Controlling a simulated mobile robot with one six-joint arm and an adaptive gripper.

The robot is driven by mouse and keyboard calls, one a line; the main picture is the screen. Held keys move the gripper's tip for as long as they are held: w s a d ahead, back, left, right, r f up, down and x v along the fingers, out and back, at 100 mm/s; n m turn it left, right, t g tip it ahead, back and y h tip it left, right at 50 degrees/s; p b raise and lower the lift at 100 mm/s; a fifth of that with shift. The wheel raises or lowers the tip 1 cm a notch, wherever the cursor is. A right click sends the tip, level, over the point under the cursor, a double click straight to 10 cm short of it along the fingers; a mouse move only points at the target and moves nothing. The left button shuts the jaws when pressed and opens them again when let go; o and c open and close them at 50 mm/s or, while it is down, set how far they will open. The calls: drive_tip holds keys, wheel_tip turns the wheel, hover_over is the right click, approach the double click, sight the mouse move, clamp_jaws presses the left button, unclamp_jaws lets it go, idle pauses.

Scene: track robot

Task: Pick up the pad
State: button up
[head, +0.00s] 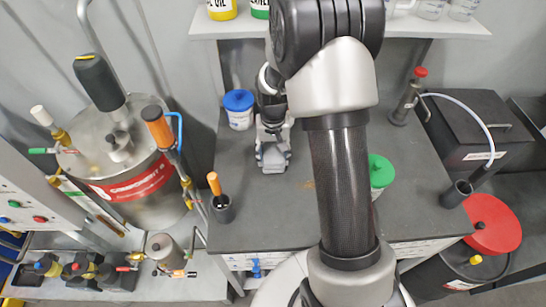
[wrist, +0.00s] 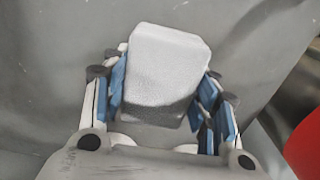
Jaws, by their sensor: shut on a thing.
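The pad (wrist: 165,75) is a pale grey block with a rough, foam-like surface. It sits between the two blue-lined fingers of my gripper (wrist: 162,100) in the wrist view, and the fingers are shut on it from both sides. In the head view my gripper (head: 272,157) is over the left back part of the dark table, and the pad also shows as a small grey piece at its tip (head: 273,162). I cannot tell from the pictures how far the pad is above the table.
The dark table (head: 270,220) holds a blue-lidded tub (head: 239,118), a green-lidded tub (head: 381,180) and a black cup with an orange-handled tool (head: 222,210). A shelf (head: 425,28) hangs behind. A steel tank (head: 140,195) stands left.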

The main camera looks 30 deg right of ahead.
wheel_tip(320, 180, up, 18)
drive_tip(key=p, duration=0.5)
drive_tip(key=shift+f, duration=0.15)
